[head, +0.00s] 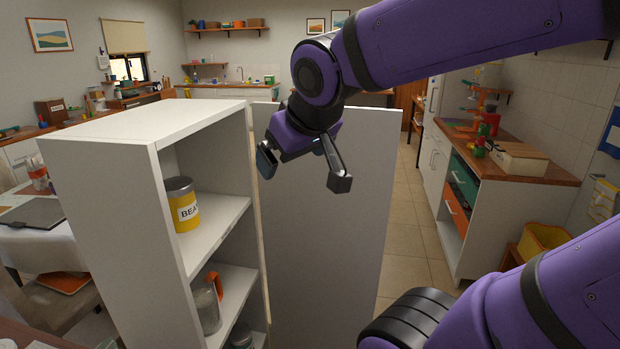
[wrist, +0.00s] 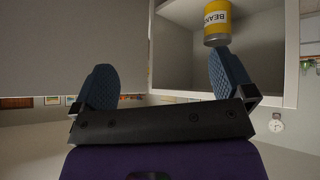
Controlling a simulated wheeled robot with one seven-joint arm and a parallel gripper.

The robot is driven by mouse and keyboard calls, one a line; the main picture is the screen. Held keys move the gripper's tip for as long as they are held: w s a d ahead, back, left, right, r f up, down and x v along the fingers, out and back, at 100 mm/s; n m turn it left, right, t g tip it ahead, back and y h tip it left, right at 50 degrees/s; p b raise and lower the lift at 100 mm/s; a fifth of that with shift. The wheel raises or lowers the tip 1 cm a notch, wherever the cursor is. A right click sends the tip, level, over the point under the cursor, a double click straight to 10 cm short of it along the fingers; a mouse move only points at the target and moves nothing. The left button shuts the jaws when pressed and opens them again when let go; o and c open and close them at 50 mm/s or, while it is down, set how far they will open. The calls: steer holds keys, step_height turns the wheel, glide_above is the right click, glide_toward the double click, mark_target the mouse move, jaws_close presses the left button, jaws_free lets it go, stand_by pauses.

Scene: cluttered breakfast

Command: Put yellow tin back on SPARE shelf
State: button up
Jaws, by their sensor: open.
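The yellow tin (head: 184,207) has a grey lid and a white label reading "BEA". It stands upright in the top compartment of the white shelf unit (head: 105,200). In the wrist view the tin (wrist: 216,27) shows beyond the right finger, with its label reading "BEANS". My gripper (head: 302,170) is open and empty, to the right of the unit and apart from the tin. Both fingers also show in the wrist view (wrist: 160,82). No SPARE label is readable in either view.
A tall white panel (head: 325,220), like an open door, stands at the unit's right, behind my gripper. A clear jug with an orange handle (head: 207,305) stands on the shelf below the tin. A counter (head: 510,170) with clutter is at the right, with open floor (head: 405,230) before it.

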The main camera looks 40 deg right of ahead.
steer(key=s+a+g+y, duration=0.1)
steer(key=s+a+g, duration=0.1)
steer(key=s, duration=0.5)
steer(key=shift+s+a+f+y, duration=0.35)
steer(key=shift+a+f+y, duration=0.1)
steer(key=shift+a, duration=0.25)
